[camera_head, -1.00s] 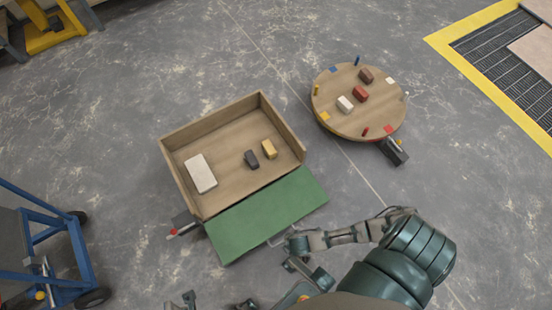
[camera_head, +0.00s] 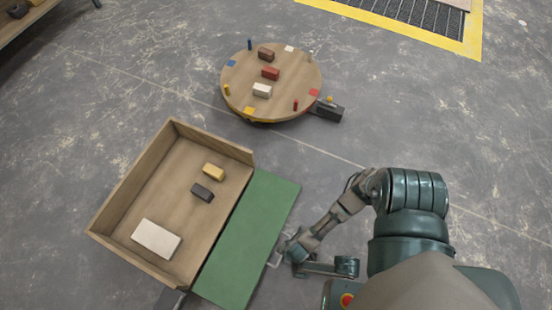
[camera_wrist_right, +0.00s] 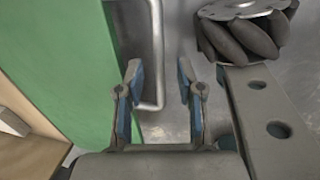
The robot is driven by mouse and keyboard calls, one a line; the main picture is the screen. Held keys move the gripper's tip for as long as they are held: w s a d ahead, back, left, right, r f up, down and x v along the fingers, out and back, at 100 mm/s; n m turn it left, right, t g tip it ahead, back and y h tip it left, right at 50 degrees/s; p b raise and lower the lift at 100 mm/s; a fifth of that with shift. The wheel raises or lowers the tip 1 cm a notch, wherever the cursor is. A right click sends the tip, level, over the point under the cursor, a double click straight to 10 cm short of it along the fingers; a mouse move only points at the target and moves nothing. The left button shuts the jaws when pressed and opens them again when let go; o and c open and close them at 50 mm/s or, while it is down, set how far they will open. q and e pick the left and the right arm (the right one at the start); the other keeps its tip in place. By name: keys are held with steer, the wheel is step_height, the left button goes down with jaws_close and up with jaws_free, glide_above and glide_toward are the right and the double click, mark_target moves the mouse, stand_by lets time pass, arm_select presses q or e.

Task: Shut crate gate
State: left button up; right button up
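The wooden crate (camera_head: 105,200) stands at the lower left in the head view, its open top facing up. Its green gate (camera_head: 250,235) lies folded down and flat on the crate's right side; it also fills the left of the right wrist view (camera_wrist_right: 60,70). A pale metal bar handle (camera_wrist_right: 156,45) runs along the gate's outer edge. My right gripper (camera_head: 284,247) is by this edge. In the right wrist view its two fingers (camera_wrist_right: 160,85) are apart, with the handle's bent end between them, nearer the left finger; contact is unclear. My left gripper is out of view.
In the crate lie a white block (camera_head: 157,239), a dark block (camera_head: 202,192) and a yellow block (camera_head: 213,171). A round wooden table (camera_head: 290,105) with small blocks and pegs stands beyond. A yellow-edged grate (camera_head: 400,22) is at the top right. Grey floor lies free between.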

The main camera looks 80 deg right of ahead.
steer(key=shift+w+f, duration=0.15)
steer(key=shift+f, duration=0.05)
jaws_close()
steer(key=shift+r, duration=0.1)
